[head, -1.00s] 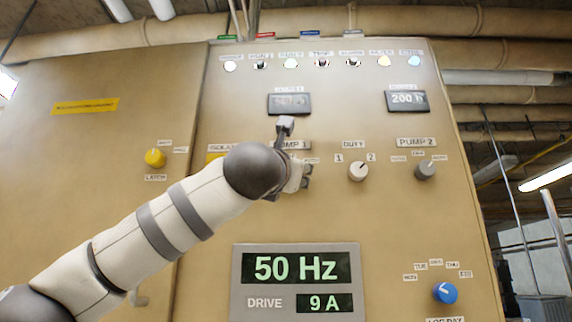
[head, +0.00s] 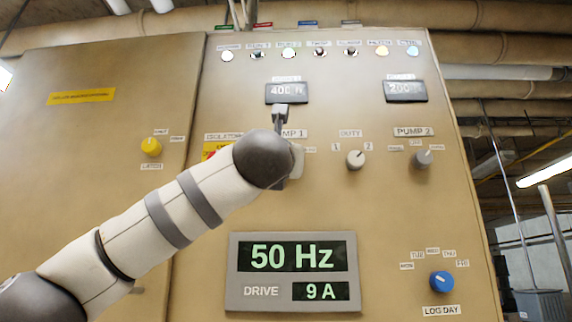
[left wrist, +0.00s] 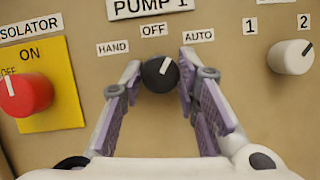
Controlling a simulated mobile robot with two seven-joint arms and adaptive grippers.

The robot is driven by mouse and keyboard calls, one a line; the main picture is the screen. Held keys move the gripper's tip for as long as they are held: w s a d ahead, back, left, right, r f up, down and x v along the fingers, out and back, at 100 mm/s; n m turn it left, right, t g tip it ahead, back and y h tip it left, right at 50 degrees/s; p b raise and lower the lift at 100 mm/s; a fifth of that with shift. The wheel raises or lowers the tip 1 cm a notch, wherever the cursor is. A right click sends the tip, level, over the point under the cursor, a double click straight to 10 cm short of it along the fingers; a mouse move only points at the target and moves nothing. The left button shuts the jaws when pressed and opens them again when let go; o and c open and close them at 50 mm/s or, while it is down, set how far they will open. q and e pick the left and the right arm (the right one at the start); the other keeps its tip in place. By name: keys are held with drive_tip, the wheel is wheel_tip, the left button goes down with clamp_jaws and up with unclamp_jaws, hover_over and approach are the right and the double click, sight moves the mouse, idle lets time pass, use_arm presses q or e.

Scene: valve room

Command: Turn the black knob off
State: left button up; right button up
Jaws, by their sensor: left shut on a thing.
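The black knob (left wrist: 158,76) sits under the PUMP 1 label in the left wrist view, with HAND, OFF and AUTO labels around it. Its white pointer tilts up and to the right, between OFF and AUTO. My left gripper (left wrist: 161,68) has one finger on each side of the knob and is shut on it. In the head view my left wrist (head: 265,160) covers the knob, and the fingers are mostly hidden behind it. My right gripper is in neither view.
A red isolator knob (left wrist: 26,94) on a yellow plate is left of the black knob. A white DUTY knob (left wrist: 290,56) is to its right. A grey PUMP 2 knob (head: 423,159), a blue LOG DAY knob (head: 441,282) and a yellow latch knob (head: 151,147) are farther off.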

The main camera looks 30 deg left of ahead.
use_arm(q)
drive_tip(key=shift+d+n+g+y+b, duration=0.2)
drive_tip(key=shift+n+g+y, duration=0.45)
drive_tip(key=shift+n, duration=1)
drive_tip(key=shift+a+n+g+y+b, duration=0.1)
drive_tip(key=shift+n+g+y+b, duration=0.4)
drive_tip(key=shift+n, duration=1.1)
drive_tip(key=shift+d+n+g+y+b, duration=0.1)
drive_tip(key=shift+n+g+y, duration=0.45)
drive_tip(key=shift+n+y, duration=0.8)
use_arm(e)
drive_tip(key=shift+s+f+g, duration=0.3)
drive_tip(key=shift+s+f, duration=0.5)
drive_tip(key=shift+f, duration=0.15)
use_arm(q)
drive_tip(key=shift+r+n+h, duration=0.1)
drive_tip(key=shift+n+h, duration=0.2)
drive_tip(key=shift+n, duration=0.2)
drive_tip(key=o, duration=1.2)
drive_tip(key=shift+c, duration=0.2)
drive_tip(key=v, duration=1.2)
